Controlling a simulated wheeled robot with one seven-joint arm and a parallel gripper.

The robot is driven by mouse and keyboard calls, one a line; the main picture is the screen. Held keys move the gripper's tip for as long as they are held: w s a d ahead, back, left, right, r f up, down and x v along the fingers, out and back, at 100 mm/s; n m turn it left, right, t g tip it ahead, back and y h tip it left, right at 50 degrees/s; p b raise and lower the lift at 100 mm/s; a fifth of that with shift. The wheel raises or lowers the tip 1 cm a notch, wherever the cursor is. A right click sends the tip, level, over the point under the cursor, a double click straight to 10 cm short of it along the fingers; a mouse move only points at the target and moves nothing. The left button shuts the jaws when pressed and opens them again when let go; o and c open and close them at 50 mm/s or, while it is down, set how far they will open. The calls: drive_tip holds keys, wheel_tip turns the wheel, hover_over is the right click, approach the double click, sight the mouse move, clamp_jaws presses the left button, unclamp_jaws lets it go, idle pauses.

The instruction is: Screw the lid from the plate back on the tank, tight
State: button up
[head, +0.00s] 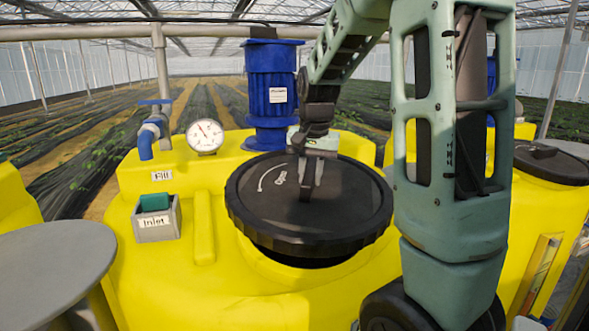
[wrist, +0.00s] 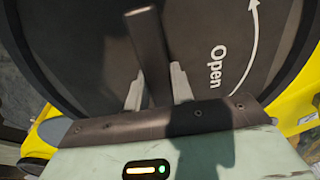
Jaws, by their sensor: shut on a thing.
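A large black ribbed lid (head: 345,205) with a curved arrow and the word "Open" is at the mouth of the yellow tank (head: 180,275) in the head view. It looks slightly tilted, with a dark gap below its rim; I cannot tell whether its thread is engaged. My gripper (head: 307,185) is above the lid's middle, shut on its raised bar handle. In the wrist view the lid (wrist: 90,45) fills most of the picture. The fingers of my gripper (wrist: 157,88) stand on either side of the handle (wrist: 148,45). My arm hides part of the tank's right side.
A round grey plate (head: 50,260) at the left is bare. Behind the lid stand a blue motor (head: 271,90), a pressure gauge (head: 205,136) and a blue fill pipe (head: 150,135). Another black-lidded yellow tank (head: 550,200) is at the right.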

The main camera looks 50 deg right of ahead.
drive_tip(key=shift+w+d+f+b, duration=0.1)
drive_tip(key=shift+w+f+b, duration=0.05)
drive_tip(key=shift+f+b, duration=0.7)
drive_tip(key=shift+w+d+f+b, duration=0.1)
drive_tip(key=shift+f+b, duration=0.6)
drive_tip(key=shift+f, duration=0.2)
drive_tip(key=shift+a+f+b, duration=0.15)
drive_tip(key=shift+f+b, duration=0.2)
drive_tip(key=shift+f, duration=0.25)
drive_tip(key=shift+w+f+b, duration=0.15)
drive_tip(key=shift+f+b, duration=0.4)
drive_tip(key=shift+f, duration=0.6)
idle(0.8)
idle(0.8)
drive_tip(key=o, duration=1.4)
drive_tip(key=shift+f, duration=0.1)
clamp_jaws()
